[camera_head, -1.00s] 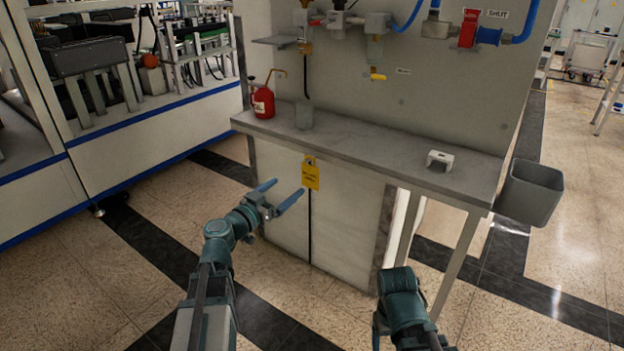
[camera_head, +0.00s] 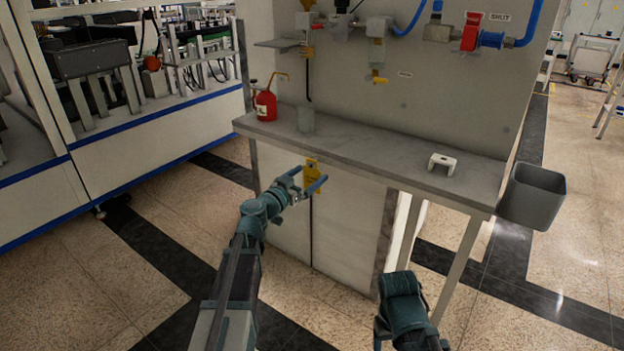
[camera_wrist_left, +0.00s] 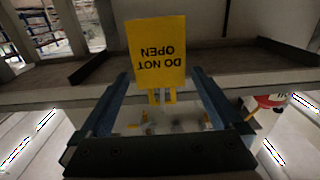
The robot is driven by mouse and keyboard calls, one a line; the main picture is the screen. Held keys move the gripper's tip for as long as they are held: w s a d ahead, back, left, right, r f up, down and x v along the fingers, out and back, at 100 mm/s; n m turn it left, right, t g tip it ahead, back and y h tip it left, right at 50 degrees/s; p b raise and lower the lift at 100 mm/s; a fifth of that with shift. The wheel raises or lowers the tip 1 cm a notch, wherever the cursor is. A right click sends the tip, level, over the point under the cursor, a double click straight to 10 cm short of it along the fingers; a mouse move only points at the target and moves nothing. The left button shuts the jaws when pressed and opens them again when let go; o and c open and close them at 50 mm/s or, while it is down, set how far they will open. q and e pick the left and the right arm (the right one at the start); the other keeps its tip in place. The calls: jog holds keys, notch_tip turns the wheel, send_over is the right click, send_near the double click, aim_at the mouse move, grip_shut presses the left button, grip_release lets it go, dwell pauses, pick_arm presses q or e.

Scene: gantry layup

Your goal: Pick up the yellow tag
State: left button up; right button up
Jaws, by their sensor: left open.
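The yellow tag (camera_head: 312,173) hangs at the front edge of the grey bench, above a dark vertical line on the cabinet front. In the left wrist view the tag (camera_wrist_left: 157,50) appears upside down and reads "DO NOT OPEN". My left gripper (camera_head: 306,183) is open, and its blue fingers stand to either side of the tag in the head view, hiding part of it. In the wrist view the tag shows between and beyond the fingertips. Whether the fingers touch it cannot be told. My right arm shows at the lower right, its gripper out of view.
The bench top (camera_head: 375,150) holds a red can (camera_head: 265,106), a grey cup (camera_head: 306,119) and a white bracket (camera_head: 442,163). A grey bin (camera_head: 532,196) hangs at its right end. A panel with valves (camera_head: 470,32) stands behind. The floor in front is clear.

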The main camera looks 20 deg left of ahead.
pick_arm(q)
jog(key=shift+x, duration=1.1)
jog(key=shift+a, duration=0.1)
jog(key=c, duration=1.2)
jog(key=shift+c, duration=0.2)
jog(key=shift+r, duration=0.1)
jog(key=shift+r+p, duration=0.55)
jog(key=shift+p, duration=0.15)
jog(key=shift+r+p, duration=0.4)
jog(key=v, duration=1.8)
jog(key=shift+f+b, duration=0.25)
jog(key=shift+b, duration=0.05)
